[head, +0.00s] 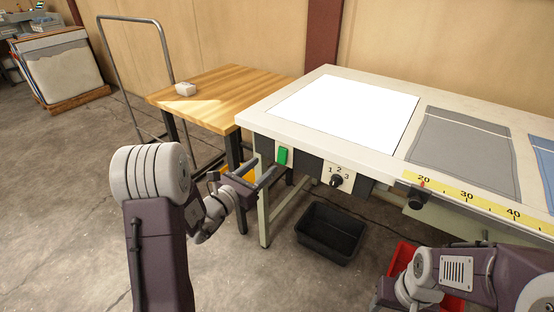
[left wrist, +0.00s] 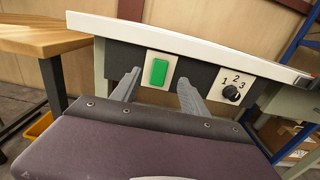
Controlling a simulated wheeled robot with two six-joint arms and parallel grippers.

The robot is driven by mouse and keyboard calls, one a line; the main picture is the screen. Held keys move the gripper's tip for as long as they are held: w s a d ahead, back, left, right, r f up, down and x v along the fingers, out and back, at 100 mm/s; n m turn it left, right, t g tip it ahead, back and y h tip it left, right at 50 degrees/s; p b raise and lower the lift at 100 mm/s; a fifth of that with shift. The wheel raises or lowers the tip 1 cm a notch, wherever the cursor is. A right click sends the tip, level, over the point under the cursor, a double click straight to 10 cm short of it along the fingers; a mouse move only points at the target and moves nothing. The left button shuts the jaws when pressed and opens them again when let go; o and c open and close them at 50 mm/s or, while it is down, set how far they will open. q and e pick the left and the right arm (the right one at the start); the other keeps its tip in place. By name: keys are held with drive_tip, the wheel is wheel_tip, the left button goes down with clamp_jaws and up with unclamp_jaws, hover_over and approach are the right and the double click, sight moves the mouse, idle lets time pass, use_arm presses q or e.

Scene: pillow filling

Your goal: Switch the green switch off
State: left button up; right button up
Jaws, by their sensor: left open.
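The green switch (head: 282,156) is a small green rectangle on a pale plate at the left end of the table's dark front panel. It also shows in the left wrist view (left wrist: 159,72), upright between my two fingers. Whether it is on or off I cannot tell. My left gripper (head: 262,173) is open and empty, a little in front of and to the left of the switch, with no clear contact. In the left wrist view, its fingers (left wrist: 158,88) stand apart on either side of the switch. My right arm shows at the lower right, but its fingertips do not show clearly.
A black knob (head: 336,180) marked 1, 2, 3 sits right of the switch. The table (head: 265,122) has a bright white panel on top. A black bin (head: 330,232) and a red bin (head: 402,258) stand below. A wooden table (head: 225,90) with a small white block stands behind left.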

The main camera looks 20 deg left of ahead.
sight(282, 150)
use_arm(q)
drive_tip(key=b+x, duration=0.1)
drive_tip(key=x, duration=0.7)
drive_tip(key=shift+w+d, duration=0.25)
drive_tip(key=shift+w, duration=0.05)
